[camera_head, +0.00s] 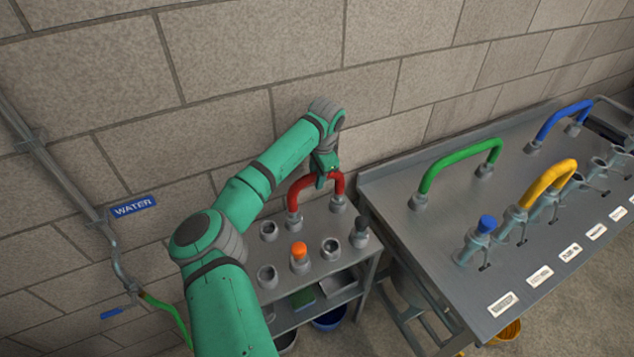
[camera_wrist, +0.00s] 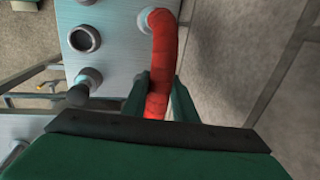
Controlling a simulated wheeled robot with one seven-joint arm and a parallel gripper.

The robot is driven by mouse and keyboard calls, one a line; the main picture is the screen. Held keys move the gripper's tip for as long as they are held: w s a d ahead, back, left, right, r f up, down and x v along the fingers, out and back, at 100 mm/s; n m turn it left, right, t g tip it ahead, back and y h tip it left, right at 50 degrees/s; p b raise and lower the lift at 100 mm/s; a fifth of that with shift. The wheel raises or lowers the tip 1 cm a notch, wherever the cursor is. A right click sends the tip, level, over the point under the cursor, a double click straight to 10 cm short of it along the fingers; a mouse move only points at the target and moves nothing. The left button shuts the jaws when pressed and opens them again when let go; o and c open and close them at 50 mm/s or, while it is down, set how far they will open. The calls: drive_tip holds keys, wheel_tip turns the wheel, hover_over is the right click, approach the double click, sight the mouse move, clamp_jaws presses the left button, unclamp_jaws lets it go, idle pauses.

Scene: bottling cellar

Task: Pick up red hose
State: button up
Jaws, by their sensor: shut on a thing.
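The red hose (camera_head: 295,192) is an arched tube at the back of the small grey rack (camera_head: 262,298). Its two ends stand in or at grey fittings on the rack top. My gripper (camera_head: 322,182) is shut on the top of the arch, coming from above. In the wrist view the red hose (camera_wrist: 163,55) runs between the two green fingers of my gripper (camera_wrist: 158,98), and its far end meets a pale fitting. The near end is hidden behind the gripper there.
Orange-capped (camera_head: 299,250) and dark-capped (camera_head: 360,226) fittings and open sockets share the rack top. The larger metal table (camera_head: 400,240) at right carries a green hose (camera_head: 458,160), a yellow hose (camera_head: 545,180), a blue hose (camera_head: 562,115) and a blue cap (camera_head: 487,222). A block wall stands close behind.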

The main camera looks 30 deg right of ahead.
drive_tip(key=s+d+r, duration=0.3)
drive_tip(key=s+r, duration=0.9)
drive_tip(key=s, duration=0.1)
drive_tip(key=shift+s+r, duration=0.15)
drive_tip(key=shift+s, duration=0.2)
idle(0.5)
